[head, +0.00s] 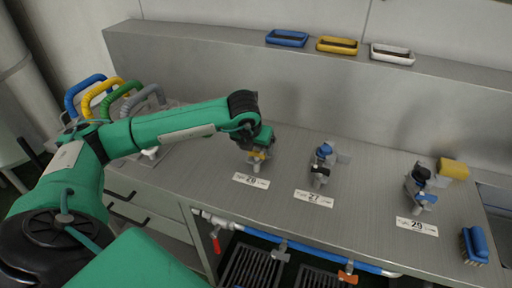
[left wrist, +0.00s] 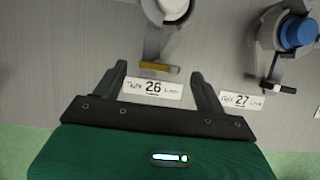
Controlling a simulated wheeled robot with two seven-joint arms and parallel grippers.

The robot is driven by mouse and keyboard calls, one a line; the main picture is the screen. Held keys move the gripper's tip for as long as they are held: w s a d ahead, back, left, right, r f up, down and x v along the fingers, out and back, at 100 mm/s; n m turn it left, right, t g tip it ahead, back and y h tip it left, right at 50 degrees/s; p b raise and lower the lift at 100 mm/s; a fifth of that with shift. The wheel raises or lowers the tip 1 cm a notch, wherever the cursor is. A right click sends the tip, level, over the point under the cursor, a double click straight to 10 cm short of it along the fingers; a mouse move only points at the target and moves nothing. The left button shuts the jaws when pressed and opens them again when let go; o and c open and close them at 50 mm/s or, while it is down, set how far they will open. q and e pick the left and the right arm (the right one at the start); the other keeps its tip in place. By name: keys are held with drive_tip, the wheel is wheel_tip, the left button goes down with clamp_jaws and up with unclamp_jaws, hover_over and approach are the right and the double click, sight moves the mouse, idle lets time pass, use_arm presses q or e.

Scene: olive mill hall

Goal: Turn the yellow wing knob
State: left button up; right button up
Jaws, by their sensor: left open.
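The yellow wing knob (head: 258,155) is small and sits on the grey tap behind the label 26 (head: 251,181). In the left wrist view the knob (left wrist: 155,68) looks like a flat yellow bar with a grey end, lying crosswise just above the label. My left gripper (left wrist: 159,75) is open, with one fingertip on either side of the bar and a gap to each. No contact shows. In the head view my left gripper (head: 260,143) hangs over tap 26 and hides part of it. My right gripper is out of view.
Tap 27 (head: 323,155), with a blue cap and a black handle, stands to the right. Tap 29 (head: 420,182) is farther right, beside a yellow block (head: 453,168). A blue brush (head: 474,244) lies at the right edge. The worktop between the taps is clear.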

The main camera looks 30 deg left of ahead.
sight(257, 155)
use_arm(q)
drive_tip(key=shift+x, duration=1.05)
drive_tip(key=c, duration=1)
